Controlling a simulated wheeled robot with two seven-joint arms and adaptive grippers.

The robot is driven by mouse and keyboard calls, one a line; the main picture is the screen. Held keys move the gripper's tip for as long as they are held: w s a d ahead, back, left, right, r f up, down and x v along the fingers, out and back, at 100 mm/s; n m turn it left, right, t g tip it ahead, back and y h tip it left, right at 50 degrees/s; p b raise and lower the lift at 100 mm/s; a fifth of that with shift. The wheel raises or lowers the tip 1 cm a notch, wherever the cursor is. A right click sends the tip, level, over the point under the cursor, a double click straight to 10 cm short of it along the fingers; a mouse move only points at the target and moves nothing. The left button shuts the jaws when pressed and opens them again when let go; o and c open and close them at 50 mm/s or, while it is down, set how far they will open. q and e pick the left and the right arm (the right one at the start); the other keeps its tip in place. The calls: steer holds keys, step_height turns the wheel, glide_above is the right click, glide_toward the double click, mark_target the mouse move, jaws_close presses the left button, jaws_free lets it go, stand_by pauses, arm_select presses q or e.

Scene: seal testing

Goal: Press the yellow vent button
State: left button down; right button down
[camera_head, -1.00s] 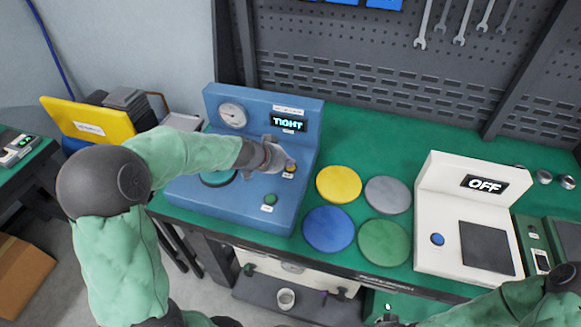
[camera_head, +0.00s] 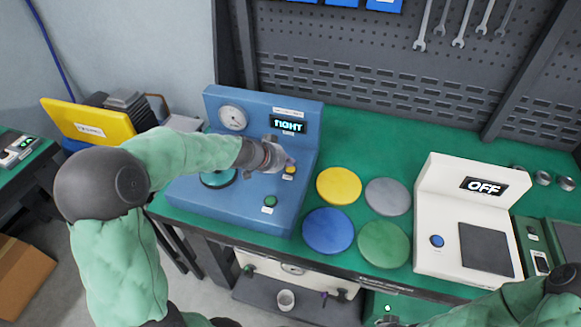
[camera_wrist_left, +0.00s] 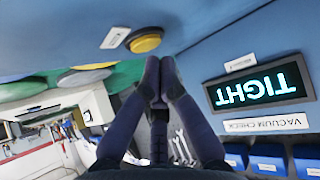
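The yellow vent button (camera_head: 289,171) is on the sloped front of the blue test station (camera_head: 240,205), below the lit TIGHT display (camera_head: 288,125).
A green button (camera_head: 270,200) sits lower on the station, beside a dark round seat (camera_head: 218,178). Yellow, grey, blue and green discs (camera_head: 339,185) lie to the right. A white sealer marked OFF (camera_head: 460,225) stands further right. A gauge (camera_head: 232,117) is on the station's upright panel.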

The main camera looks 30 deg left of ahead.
mark_target(288, 169)
arm_select(q)
steer(key=shift+r, duration=0.3)
steer(key=shift+r+p, duration=1.9)
steer(key=shift+r, duration=0.5)
